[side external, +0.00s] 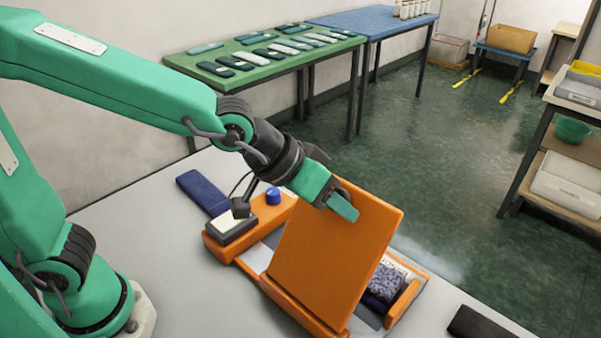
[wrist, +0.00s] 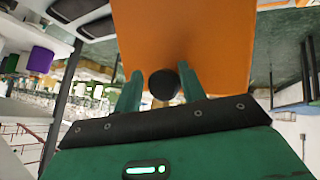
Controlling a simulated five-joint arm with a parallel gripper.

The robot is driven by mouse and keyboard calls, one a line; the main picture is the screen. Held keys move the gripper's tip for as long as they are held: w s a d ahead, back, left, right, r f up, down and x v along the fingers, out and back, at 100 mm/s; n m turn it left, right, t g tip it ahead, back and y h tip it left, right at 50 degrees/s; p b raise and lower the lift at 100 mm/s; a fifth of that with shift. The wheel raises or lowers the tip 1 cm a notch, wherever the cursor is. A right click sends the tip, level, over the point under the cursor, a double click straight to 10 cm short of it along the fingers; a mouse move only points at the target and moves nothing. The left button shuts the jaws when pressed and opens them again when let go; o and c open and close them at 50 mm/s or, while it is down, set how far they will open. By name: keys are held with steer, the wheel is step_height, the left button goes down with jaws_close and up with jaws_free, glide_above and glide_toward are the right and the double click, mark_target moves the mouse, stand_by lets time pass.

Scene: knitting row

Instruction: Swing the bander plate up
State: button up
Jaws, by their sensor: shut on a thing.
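The orange bander plate (side external: 335,255) stands steeply raised and leaning above the orange bander body (side external: 215,245) in the side view. In the wrist view the plate (wrist: 190,40) fills the upper middle. A dark round knob (wrist: 164,84) on it sits between my two green fingers. My gripper (side external: 343,203) is at the upper part of the plate, and in the wrist view my gripper (wrist: 161,88) is shut on the knob. A blue speckled bundle (side external: 386,282) lies in the bander behind the plate, partly hidden by it.
A blue button (side external: 273,196) and a pale-topped block (side external: 231,227) are on the bander's left end. A navy folded cloth (side external: 203,193) lies behind it. A dark flat item (side external: 485,324) lies at front right. A green table (side external: 200,62) with several strips stands behind.

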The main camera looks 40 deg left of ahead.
steer(key=shift+s+d+f, duration=0.15)
steer(key=shift+s+d, duration=0.05)
steer(key=shift+s, duration=0.1)
